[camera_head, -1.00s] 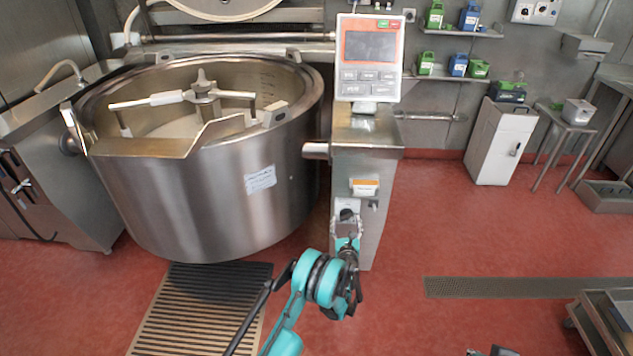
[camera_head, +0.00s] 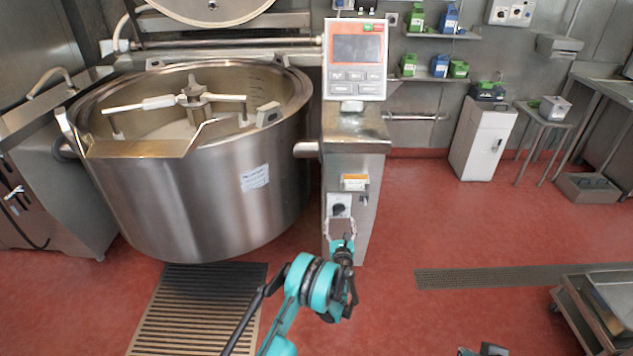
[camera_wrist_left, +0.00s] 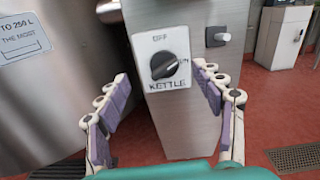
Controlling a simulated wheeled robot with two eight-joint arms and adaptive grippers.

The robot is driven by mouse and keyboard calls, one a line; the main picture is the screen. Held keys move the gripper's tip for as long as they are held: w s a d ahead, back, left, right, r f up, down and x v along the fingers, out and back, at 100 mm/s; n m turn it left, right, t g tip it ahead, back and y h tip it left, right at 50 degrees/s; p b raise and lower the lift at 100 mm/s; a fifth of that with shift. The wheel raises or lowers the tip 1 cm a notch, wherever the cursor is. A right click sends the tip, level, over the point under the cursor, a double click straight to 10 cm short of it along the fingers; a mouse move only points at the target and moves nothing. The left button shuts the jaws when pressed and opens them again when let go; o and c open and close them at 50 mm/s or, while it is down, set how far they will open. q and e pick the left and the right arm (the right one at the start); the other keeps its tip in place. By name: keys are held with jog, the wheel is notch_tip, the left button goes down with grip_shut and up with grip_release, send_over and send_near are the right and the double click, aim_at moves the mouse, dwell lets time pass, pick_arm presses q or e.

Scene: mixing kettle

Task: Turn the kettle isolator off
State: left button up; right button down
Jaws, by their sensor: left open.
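The kettle isolator (camera_head: 340,207) is a pale plate with a black rotary knob on the front of the steel pillar. In the left wrist view the isolator knob (camera_wrist_left: 164,67) points right, toward the ON mark; OFF is at the top and KETTLE below. My left gripper (camera_head: 341,223) is open and empty just in front of and slightly below the isolator. In the left wrist view its purple-padded fingers (camera_wrist_left: 165,92) stand either side of the plate, apart from the knob. A dark part at the bottom edge may be my right gripper (camera_head: 485,350); its jaws are hidden.
The large steel kettle (camera_head: 200,190) stands left of the pillar (camera_head: 357,155), which carries a control panel (camera_head: 355,60). A grey knob (camera_wrist_left: 217,37) sits right of the isolator. A floor grate (camera_head: 200,305) lies below the kettle, and a metal trolley (camera_head: 590,300) stands lower right.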

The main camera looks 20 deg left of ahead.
pick_arm(q)
jog(key=s+a+r+n+g+y+p, duration=0.1)
jog(key=a+r+n+g+p, duration=0.2)
jog(key=r+n, duration=0.85)
jog(key=s+a+r+n+g+p, duration=0.1)
jog(key=s+r, duration=0.3)
jog(key=r, duration=0.4)
jog(key=s+a+r+n+g, duration=0.1)
jog(key=s+r+n, duration=0.2)
jog(key=r, duration=0.5)
jog(key=shift+s+a+p, duration=0.3)
jog(key=shift+s+p, duration=0.05)
jog(key=shift+s, duration=0.55)
